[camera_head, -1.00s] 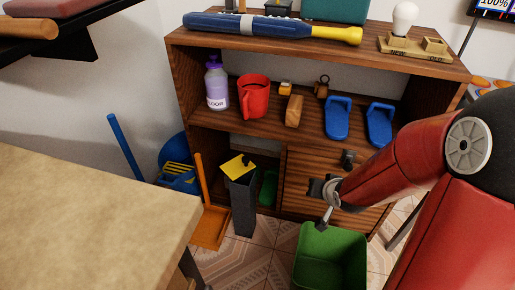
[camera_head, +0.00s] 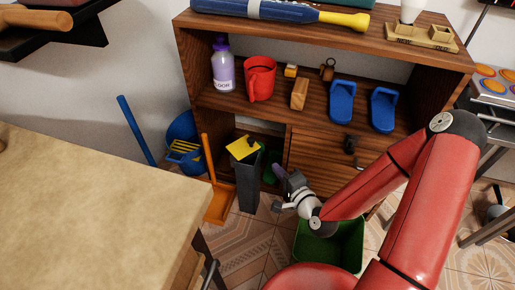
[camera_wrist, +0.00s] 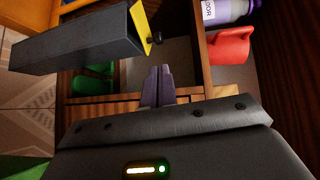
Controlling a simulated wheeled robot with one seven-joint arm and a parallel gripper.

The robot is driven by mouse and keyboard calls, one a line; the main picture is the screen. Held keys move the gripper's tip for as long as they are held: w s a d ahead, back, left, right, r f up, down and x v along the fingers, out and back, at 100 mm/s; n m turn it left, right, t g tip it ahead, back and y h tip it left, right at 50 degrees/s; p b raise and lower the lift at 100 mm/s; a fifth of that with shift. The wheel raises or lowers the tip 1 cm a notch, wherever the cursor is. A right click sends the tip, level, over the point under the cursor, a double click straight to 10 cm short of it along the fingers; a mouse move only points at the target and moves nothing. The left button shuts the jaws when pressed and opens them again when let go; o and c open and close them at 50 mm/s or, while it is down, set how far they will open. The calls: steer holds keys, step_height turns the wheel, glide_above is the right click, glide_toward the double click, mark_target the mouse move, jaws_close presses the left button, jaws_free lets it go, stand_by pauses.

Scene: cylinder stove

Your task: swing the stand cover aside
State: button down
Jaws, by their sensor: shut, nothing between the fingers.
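The stand is a tall dark grey box (camera_head: 247,187) on the floor in front of the shelf's lower left opening. Its yellow cover (camera_head: 243,148) sits tilted at the top, with a small dark knob on it. In the wrist view the grey stand (camera_wrist: 85,42) lies sideways across the upper left, and the yellow cover (camera_wrist: 140,26) shows at its end with the dark knob beside it. My gripper (camera_head: 280,180) is to the right of the stand, below the cover's height, apart from both. Its fingers (camera_wrist: 157,78) are together and empty.
A green bin (camera_head: 330,245) stands on the floor below my arm. An orange dustpan (camera_head: 219,203) is left of the stand. A table (camera_head: 90,200) fills the lower left.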

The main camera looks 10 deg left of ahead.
steer(key=w+a+f+b, duration=0.1)
steer(key=b, duration=0.9)
glide_toward(253, 142)
steer(key=x, duration=0.6)
steer(key=shift+w+a+f, duration=0.1)
steer(key=shift+w+a, duration=0.15)
steer(key=shift+w, duration=0.05)
steer(key=shift+w+y, duration=0.15)
steer(key=shift+y, duration=0.15)
